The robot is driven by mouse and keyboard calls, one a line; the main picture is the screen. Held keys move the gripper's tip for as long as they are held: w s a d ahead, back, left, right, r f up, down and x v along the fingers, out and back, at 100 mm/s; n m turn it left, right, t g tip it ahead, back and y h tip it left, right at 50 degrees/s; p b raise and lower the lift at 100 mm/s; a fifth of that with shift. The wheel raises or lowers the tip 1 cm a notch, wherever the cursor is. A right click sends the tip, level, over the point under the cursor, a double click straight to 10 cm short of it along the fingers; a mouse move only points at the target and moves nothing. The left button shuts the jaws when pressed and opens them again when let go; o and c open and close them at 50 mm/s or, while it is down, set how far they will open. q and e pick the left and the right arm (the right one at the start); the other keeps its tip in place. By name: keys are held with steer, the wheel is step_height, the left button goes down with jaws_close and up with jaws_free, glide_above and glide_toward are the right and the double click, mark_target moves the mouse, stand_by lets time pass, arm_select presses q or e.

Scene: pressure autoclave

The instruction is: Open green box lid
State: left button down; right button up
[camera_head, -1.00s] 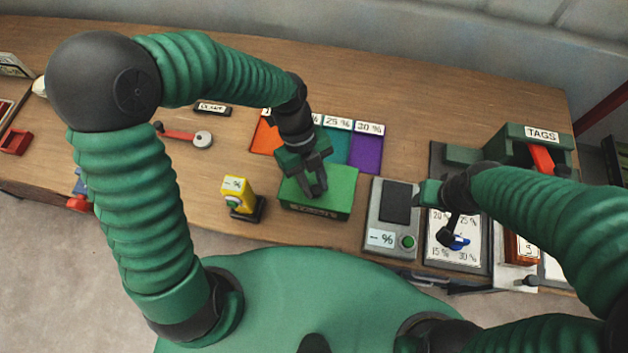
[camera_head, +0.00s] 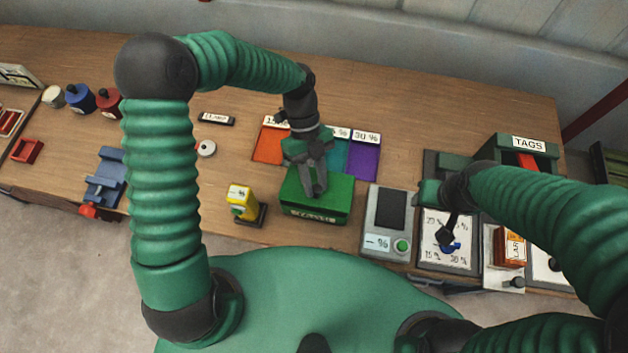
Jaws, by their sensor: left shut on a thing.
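The green box (camera_head: 330,207) stands on the wooden table in front of the coloured mats, with a label on its near side. My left gripper (camera_head: 316,186) comes down on the box from behind and is shut at the top of its lid (camera_head: 341,190). The fingers hide the part of the lid they hold, and I cannot tell whether the lid is raised. My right gripper (camera_head: 445,238) is at the dial panel on the right, by a small blue piece; its fingers are too small and partly hidden to read.
A yellow device (camera_head: 242,203) stands left of the box. A grey scale (camera_head: 391,222) with a green button stands close on its right. Orange, teal and purple mats (camera_head: 364,160) lie behind. A TAGS box (camera_head: 520,150) is at the right. Bare table (camera_head: 420,110) lies at the back.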

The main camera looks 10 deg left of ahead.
arm_select(q)
steer(key=shift+w+r+g+p, duration=0.4)
steer(key=shift+w+r+g, duration=0.15)
steer(key=shift+g, duration=0.05)
steer(key=shift+w+r, duration=0.35)
steer(key=shift+w, duration=0.45)
stand_by(0.5)
steer(key=c, duration=1.1)
jaws_free()
steer(key=shift+c, duration=0.2)
